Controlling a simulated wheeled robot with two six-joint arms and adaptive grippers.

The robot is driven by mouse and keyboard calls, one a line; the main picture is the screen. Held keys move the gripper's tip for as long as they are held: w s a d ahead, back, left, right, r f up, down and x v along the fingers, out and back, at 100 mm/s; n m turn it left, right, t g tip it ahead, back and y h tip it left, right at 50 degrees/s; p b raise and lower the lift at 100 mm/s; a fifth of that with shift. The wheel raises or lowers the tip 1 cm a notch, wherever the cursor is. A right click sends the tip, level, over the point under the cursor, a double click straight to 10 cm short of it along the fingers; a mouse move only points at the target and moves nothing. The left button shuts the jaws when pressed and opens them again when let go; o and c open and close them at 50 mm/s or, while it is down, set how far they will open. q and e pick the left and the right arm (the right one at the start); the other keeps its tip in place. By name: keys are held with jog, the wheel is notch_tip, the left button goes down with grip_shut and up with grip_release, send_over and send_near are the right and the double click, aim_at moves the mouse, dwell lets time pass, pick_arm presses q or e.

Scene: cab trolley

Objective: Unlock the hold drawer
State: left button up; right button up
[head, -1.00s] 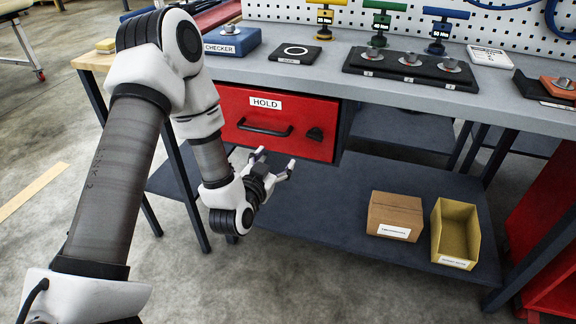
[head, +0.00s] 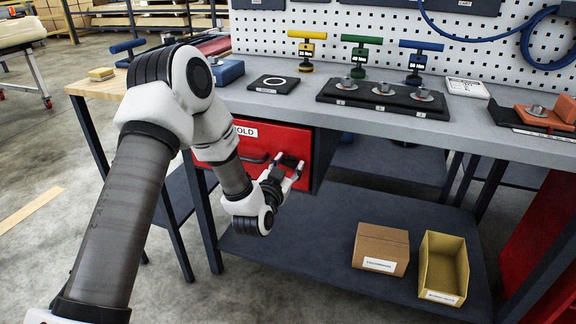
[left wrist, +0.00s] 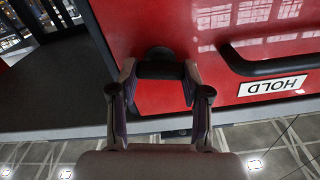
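The red hold drawer (head: 228,150) is closed under the bench, with a HOLD label and a black bar handle. Its black lock knob (left wrist: 160,68) sits beside the handle. My left gripper (head: 287,163) is at the drawer front. In the left wrist view, its two fingertips (left wrist: 160,80) stand on either side of the knob, and the knob's bar spans nearly the whole gap. I cannot tell whether the fingers press on it. My arm hides part of the drawer and its label in the head view. My right gripper is not in view.
The grey benchtop (head: 290,100) above carries torque tools and a black tray (head: 330,97). On the lower shelf (head: 300,235) stand a cardboard box (head: 381,245) and a yellow bin (head: 443,265). A table leg (head: 207,215) stands below my forearm.

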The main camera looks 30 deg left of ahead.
pick_arm(q)
jog(key=shift+a+n, duration=0.1)
jog(key=shift+n, duration=1.4)
jog(key=shift+c, duration=0.3)
jog(key=o, duration=1.2)
jog(key=shift+c, duration=0.2)
jog(key=v, duration=1.2)
